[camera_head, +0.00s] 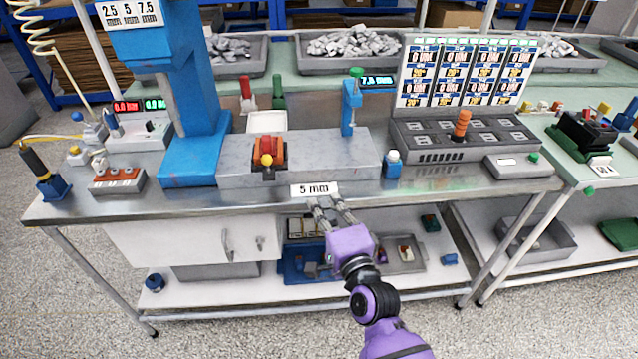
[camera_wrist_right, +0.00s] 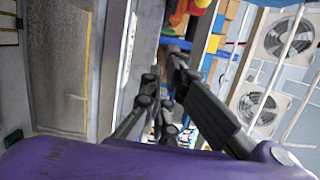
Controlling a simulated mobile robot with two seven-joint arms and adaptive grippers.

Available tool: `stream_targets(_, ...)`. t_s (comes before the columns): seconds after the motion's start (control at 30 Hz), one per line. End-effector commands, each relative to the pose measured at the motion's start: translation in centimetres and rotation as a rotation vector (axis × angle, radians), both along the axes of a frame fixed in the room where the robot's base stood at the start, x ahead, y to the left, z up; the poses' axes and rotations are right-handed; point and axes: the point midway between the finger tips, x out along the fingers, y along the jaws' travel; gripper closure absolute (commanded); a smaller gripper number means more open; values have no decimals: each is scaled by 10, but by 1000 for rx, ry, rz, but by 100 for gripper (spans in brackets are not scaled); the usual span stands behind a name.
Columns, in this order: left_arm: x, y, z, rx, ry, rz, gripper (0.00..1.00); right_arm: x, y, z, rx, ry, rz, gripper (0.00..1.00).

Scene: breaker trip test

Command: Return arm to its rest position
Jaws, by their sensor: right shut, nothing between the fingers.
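My right arm, with purple links, comes in from the bottom of the head view. Its gripper (camera_head: 328,208) is in front of the bench's front edge, just below the "5 mm" label (camera_head: 314,190). The gripper is shut and holds nothing. In the right wrist view, its dark fingers (camera_wrist_right: 165,70) point up the picture, with the purple wrist housing across the bottom. Whether the fingers touch the bench edge cannot be told. My left gripper is not in view.
The metal bench (camera_head: 455,192) holds a blue press column (camera_head: 195,90), a grey block with a red and orange breaker (camera_head: 267,153), a blue gauge stand (camera_head: 351,105) and a grey tester panel (camera_head: 415,140). A lower shelf (camera_head: 220,298) holds trays. Floor in front is clear.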

Motion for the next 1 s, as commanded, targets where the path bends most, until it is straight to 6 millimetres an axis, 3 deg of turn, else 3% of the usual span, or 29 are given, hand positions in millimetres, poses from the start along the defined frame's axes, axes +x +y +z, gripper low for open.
stream_targets(0.27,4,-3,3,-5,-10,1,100,-3,0,-1,-75,-15,4,100)
stream_targets(0.43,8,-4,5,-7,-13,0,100,-6,1,-6,-369,-65,18,100)
stream_targets(0.53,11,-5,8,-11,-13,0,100,-26,-11,-30,-610,-60,33,100)
stream_targets(0.67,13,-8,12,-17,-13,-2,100,-68,-34,-69,-911,-22,76,100)
stream_targets(0.77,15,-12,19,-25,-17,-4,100,-110,-55,-102,-1113,30,129,100)
stream_targets(0.87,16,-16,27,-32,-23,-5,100,-164,-80,-135,-1306,94,204,100)
stream_targets(1.0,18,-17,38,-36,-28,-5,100,-253,-113,-172,-1503,202,328,100)
